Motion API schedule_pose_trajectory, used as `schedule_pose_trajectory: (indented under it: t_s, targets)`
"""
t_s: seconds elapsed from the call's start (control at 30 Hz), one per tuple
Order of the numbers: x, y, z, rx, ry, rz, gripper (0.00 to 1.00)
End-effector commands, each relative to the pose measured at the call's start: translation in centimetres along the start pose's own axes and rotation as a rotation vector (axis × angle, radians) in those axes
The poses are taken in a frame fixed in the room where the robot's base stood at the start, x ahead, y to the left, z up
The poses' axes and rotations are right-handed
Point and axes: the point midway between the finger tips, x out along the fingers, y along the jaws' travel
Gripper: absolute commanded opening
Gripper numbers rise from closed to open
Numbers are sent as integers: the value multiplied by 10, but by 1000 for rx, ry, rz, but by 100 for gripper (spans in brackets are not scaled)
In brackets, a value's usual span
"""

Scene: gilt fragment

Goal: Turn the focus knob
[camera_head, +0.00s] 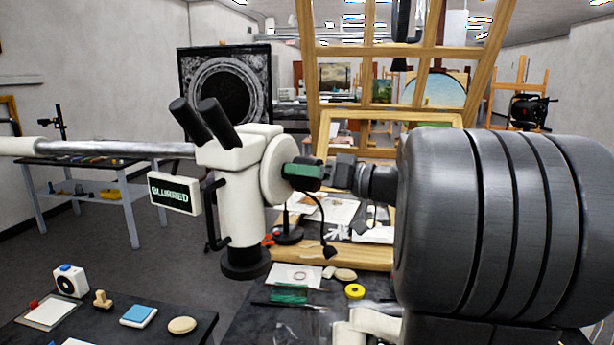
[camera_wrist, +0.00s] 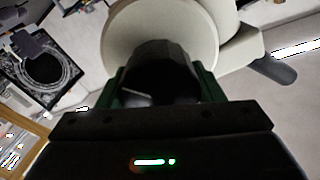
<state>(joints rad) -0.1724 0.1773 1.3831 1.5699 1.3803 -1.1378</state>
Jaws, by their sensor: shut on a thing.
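A white microscope (camera_head: 235,170) with two black eyepieces stands in the middle of the head view. A small panel (camera_head: 175,193) on its left reads "BLURRED". A large round white disc (camera_head: 278,170) is on its right side. My gripper (camera_head: 303,170), with green fingers, reaches in from the right against this disc. In the wrist view, the black focus knob (camera_wrist: 160,85) sits between the two green fingers, which are shut on it. A pale line shows on the knob. The white disc (camera_wrist: 195,25) is just beyond it. In the head view the fingers mostly hide the knob.
A dark table (camera_head: 120,325) at the lower left holds a blue pad (camera_head: 138,315) and several small items. A grey rod (camera_head: 120,148) extends left from the microscope. A wooden easel frame (camera_head: 390,120) stands behind.

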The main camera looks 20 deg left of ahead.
Motion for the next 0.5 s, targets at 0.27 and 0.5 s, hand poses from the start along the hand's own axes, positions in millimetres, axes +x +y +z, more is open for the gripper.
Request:
schedule_pose_trajectory:
  t_s: [0.27, 0.5]
  targets:
    - [0, 1, 1, 190, 3, -1, 38]
    - [0, 1, 0, 328, 5, -2, 38]
